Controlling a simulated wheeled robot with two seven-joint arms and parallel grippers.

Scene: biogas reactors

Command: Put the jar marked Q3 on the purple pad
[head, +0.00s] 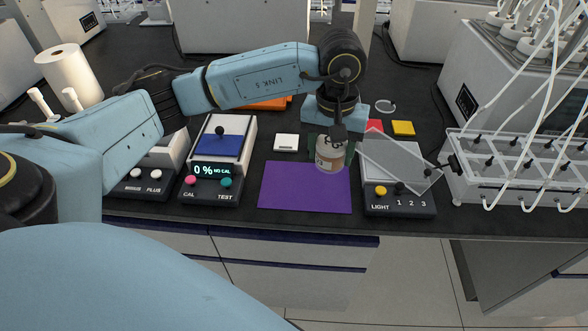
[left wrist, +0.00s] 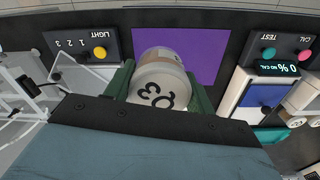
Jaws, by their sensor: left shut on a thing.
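The jar marked Q3 (head: 328,160) has a pale lid and a tan band. Its lid mark shows in the left wrist view (left wrist: 157,92). My left gripper (head: 332,148) is shut on the jar, with one green finger on each side. The jar overlaps the back right edge of the purple pad (head: 300,190) in the head view; I cannot tell whether its base touches anything. The pad lies flat on the dark bench and its visible part is bare; it also shows in the left wrist view (left wrist: 200,52). My right gripper is not in view.
A light box (head: 398,202) with a tilted clear plate (head: 398,160) stands right of the pad. A meter (head: 212,185) reading 0% stands left. A white block (head: 286,142) and yellow pad (head: 403,128) lie behind. A tubed rack (head: 510,175) stands at far right.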

